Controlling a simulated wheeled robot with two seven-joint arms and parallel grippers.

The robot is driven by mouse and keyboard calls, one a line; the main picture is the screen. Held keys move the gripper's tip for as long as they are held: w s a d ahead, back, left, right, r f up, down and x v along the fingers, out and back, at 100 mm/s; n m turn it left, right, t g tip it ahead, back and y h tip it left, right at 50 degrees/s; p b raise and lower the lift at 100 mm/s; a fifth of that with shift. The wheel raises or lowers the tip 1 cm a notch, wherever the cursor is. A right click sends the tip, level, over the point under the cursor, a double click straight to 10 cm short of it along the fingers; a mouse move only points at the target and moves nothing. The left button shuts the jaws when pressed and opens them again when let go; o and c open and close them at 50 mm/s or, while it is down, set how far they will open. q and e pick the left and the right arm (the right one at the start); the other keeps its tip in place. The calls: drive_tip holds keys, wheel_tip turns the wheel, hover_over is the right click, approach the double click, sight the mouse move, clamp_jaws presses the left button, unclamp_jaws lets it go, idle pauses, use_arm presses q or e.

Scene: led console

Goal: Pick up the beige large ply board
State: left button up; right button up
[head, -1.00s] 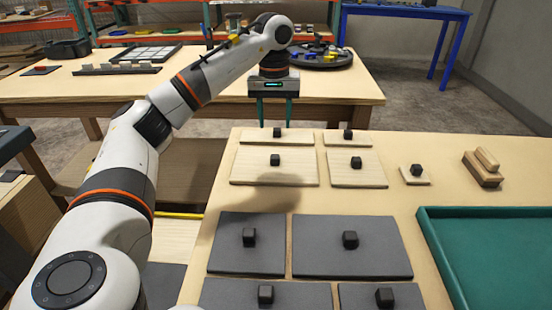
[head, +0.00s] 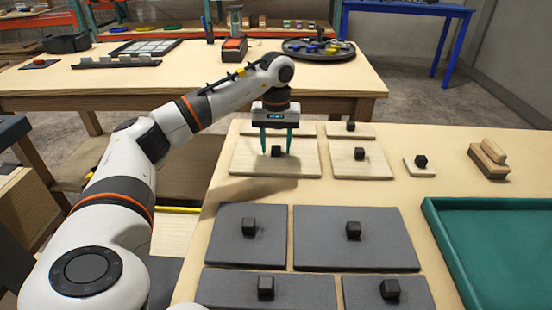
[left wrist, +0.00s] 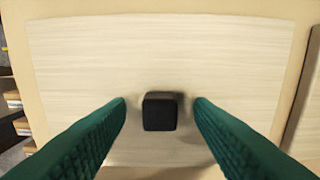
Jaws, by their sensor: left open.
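The beige large ply board (head: 246,164) lies flat on the table, left in the back group of beige boards, with a black cube knob (head: 276,151) at its middle. My left gripper (head: 276,153) is open over this board, its two green fingers pointing down on either side of the knob. In the left wrist view the board (left wrist: 160,50) fills most of the picture. The knob (left wrist: 160,111) sits between the apart fingertips, with a gap on each side. My right gripper is not in view.
Smaller beige boards with knobs (head: 365,168) lie just right and behind. Several dark grey boards (head: 237,248) lie in front. A wooden block stack (head: 489,160) and a green tray (head: 500,245) are on the right. Bare tabletop (head: 400,200) separates them.

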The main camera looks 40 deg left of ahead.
use_arm(q)
drive_tip(key=shift+f, duration=0.4)
clamp_jaws()
drive_tip(key=shift+r, duration=0.15)
